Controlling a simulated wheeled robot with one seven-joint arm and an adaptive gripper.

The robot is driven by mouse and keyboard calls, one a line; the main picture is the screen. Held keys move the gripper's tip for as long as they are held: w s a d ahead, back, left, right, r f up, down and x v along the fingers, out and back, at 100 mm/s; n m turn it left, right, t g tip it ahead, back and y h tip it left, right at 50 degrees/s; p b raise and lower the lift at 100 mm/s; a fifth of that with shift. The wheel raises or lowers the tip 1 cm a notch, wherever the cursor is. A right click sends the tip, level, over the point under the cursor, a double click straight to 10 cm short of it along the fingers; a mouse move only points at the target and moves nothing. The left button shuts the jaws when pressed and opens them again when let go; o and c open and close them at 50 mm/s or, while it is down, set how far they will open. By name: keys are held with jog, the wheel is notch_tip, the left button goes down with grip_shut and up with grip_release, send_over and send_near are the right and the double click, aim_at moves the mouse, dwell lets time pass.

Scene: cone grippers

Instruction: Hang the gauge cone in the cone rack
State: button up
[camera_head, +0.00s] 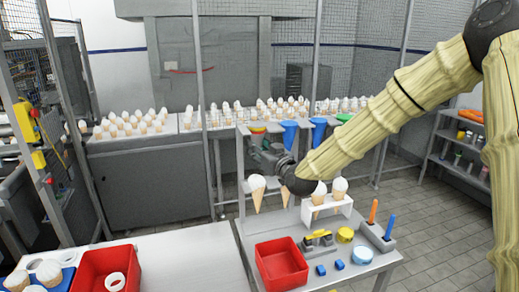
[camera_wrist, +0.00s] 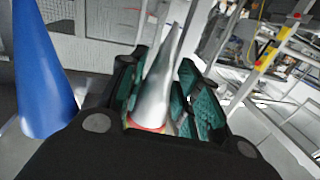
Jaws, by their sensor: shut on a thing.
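The gauge cone (camera_wrist: 155,90) is a silvery cone with a red band at its wide end. In the wrist view it stands between the green-lined fingers of my gripper (camera_wrist: 158,80), which is shut on it. The narrow end points up in that picture. In the head view my gripper (camera_head: 264,150) is at the upper left of the rack frame (camera_head: 241,165), beside a blue cone (camera_head: 290,133). A red, yellow and green top (camera_head: 257,129) shows just above it; I cannot tell whether it is part of the gauge cone. A blue cone is close at left in the wrist view (camera_wrist: 42,75).
Another blue cone (camera_head: 318,130) and a green one (camera_head: 343,118) are along the frame's top. Filled wafer cones (camera_head: 340,187) stand in a white holder (camera_head: 345,209) below. A red bin (camera_head: 282,265) and orange and blue sticks (camera_head: 373,211) occupy the bench.

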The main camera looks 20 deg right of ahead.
jog(key=shift+f+b, duration=0.3)
dwell(0.5)
jog(key=o, duration=1.4)
jog(key=shift+c, duration=0.2)
jog(key=a+v, duration=0.2)
jog(key=v, duration=0.6)
jog(key=shift+s+d+b, duration=0.25)
jog(key=shift+s+b, duration=0.15)
jog(key=shift+s, duration=0.2)
dwell(0.8)
